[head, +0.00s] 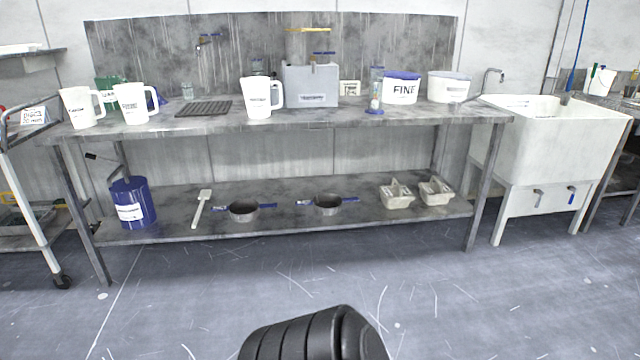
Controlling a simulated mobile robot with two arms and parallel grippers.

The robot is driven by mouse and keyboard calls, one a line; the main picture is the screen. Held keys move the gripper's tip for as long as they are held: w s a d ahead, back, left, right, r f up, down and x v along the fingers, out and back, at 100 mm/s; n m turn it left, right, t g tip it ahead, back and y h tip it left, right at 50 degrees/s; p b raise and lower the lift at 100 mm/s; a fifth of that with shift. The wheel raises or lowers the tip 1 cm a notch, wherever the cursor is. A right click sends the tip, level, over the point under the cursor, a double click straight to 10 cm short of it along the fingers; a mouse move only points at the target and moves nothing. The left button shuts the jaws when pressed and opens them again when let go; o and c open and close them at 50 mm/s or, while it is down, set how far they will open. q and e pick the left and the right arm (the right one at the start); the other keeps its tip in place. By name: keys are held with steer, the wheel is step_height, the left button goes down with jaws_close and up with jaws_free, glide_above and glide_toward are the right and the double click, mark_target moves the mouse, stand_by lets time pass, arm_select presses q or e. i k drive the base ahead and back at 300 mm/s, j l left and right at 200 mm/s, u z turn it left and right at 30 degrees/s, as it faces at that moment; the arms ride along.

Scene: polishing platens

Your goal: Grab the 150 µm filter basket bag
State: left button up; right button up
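No label reading 150 µm can be made out, so I cannot tell which thing is the filter basket bag. Two pale beige basket-like items stand side by side at the right of the lower shelf: the left one (396,198) and the right one (437,194). Each has a raised handle-like part, and I see no readable marking on them. Two round dark pans with blue handles, the left pan (243,212) and the right pan (327,206), lie further left on that shelf. Neither of my grippers is in view.
A long grey bench (340,120) holds white jugs, a grey box (311,86) and a tub marked FINE (402,90). Its lower shelf (290,195) also holds a blue drum (131,203). A white sink (555,130) stands right, a trolley (42,200) left. The floor in front is clear.

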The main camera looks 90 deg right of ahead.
mark_target(437, 192)
steer(key=z, duration=3.55)
